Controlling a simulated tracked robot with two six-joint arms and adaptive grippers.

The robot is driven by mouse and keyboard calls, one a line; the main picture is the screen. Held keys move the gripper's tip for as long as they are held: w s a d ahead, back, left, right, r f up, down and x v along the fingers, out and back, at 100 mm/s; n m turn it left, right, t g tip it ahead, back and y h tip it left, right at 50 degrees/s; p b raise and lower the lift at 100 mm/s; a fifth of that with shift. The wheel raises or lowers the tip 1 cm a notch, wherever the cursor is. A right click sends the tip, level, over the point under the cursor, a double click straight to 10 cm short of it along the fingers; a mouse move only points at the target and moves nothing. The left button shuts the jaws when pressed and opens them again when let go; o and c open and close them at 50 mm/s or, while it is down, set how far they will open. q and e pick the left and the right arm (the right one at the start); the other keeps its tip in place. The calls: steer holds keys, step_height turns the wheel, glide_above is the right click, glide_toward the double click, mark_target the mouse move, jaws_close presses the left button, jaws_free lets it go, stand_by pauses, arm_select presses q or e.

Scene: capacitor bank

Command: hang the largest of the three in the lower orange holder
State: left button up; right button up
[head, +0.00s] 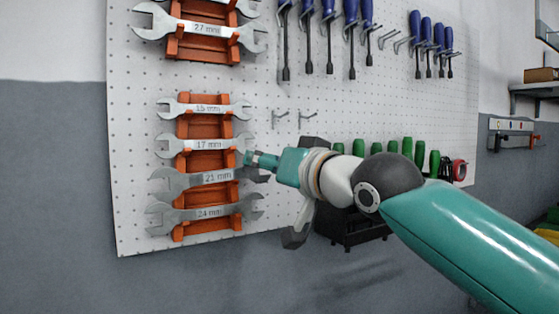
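The lower orange holder (207,150) hangs on a white pegboard. It carries open-ended wrenches: 15 mm (205,108) on top, then 17 mm (205,145), one that looks like 21 mm (215,178), and 24 mm (207,213) at the bottom. My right arm comes in from the right. The teal front end of it, at my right gripper (257,160), overlaps the right jaw of the 21 mm wrench; I cannot tell whether they touch. Its fingers cannot be made out. A grey, dark-ended part (297,235) hangs below the wrist, its nature unclear. My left gripper is not in view.
An upper orange holder (202,45) carries more wrenches, including 27 mm (200,28). Blue screwdrivers (351,35) hang at the top. Bare metal hooks (292,118) stick out right of the lower holder. Green-handled tools (406,147) stand in a black rack (352,232) behind my arm.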

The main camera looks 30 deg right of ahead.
steer(key=shift+w+p, duration=0.9)
steer(key=shift+w, duration=0.9)
steer(key=shift+w+f+b, duration=0.3)
steer(key=shift+w+f, duration=0.2)
steer(key=shift+f, duration=0.15)
steer(key=shift+w+a+f, duration=0.1)
steer(key=shift+w+f, duration=0.05)
steer(key=shift+w, duration=0.1)
steer(key=shift+f, duration=0.15)
steer(key=o, duration=1)
steer(key=shift+w, duration=0.1)
steer(key=o, duration=0.3)
steer(key=shift+w+f, duration=0.1)
steer(key=shift+w, duration=0.1)
steer(key=shift+s, duration=0.15)
